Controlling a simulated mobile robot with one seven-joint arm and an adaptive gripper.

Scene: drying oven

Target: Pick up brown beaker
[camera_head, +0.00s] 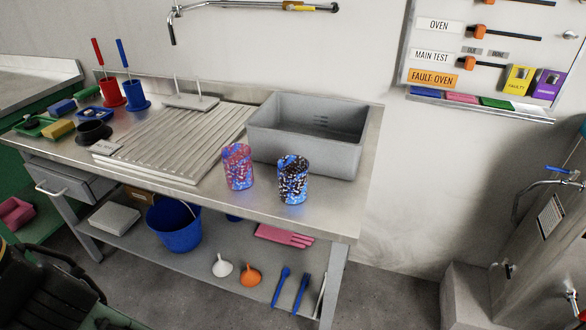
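Two speckled beakers stand upright near the front edge of the metal workbench (215,200). The right one (292,180) is patterned in blue, white and very dark patches that look black or brown; it is the closest match to a brown beaker. The left one (238,167) is patterned in blue and pinkish red. They stand apart with a small gap between them. Neither is held. My gripper is not in view.
A grey basin (309,148) stands just behind the beakers. A ribbed draining board (175,145) lies to their left. Red (110,94) and blue (134,97) brush holders stand far left. The lower shelf holds a blue bucket (176,230). Bench surface right of the beakers is clear.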

